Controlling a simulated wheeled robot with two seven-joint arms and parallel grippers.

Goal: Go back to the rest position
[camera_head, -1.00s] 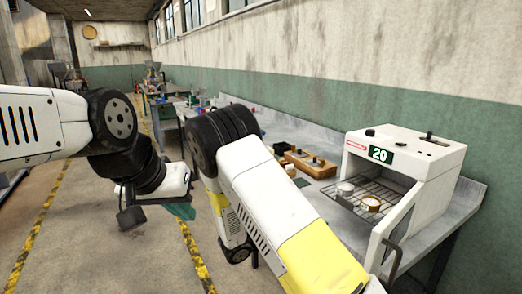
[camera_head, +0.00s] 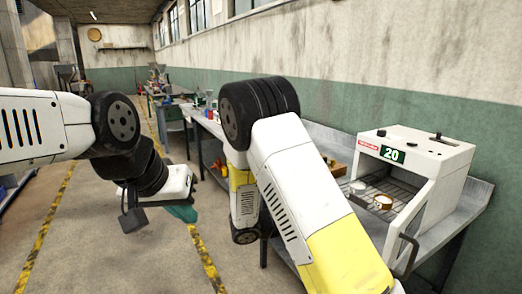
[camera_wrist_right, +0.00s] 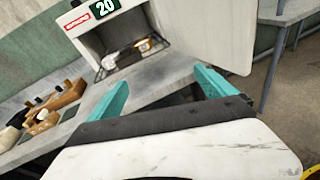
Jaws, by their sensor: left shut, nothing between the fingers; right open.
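My left gripper (camera_head: 182,212), with teal fingers, hangs low over the floor at the left in the head view. It is shut and empty, away from the bench. My right arm reaches across the middle of the head view, and its gripper is hidden there. In the right wrist view my right gripper (camera_wrist_right: 158,92) shows two teal fingers spread wide with nothing between them. It is in front of the white steamer (camera_head: 425,165), whose door (camera_wrist_right: 205,30) stands open.
The steamer, marked 20, stands on a grey bench (camera_head: 468,200) along the wall. A metal cup (camera_head: 357,187) and a tan-rimmed cup (camera_head: 383,202) sit on its rack. A wooden block holder (camera_wrist_right: 68,95) is on the bench. Open floor (camera_head: 100,240) lies at left.

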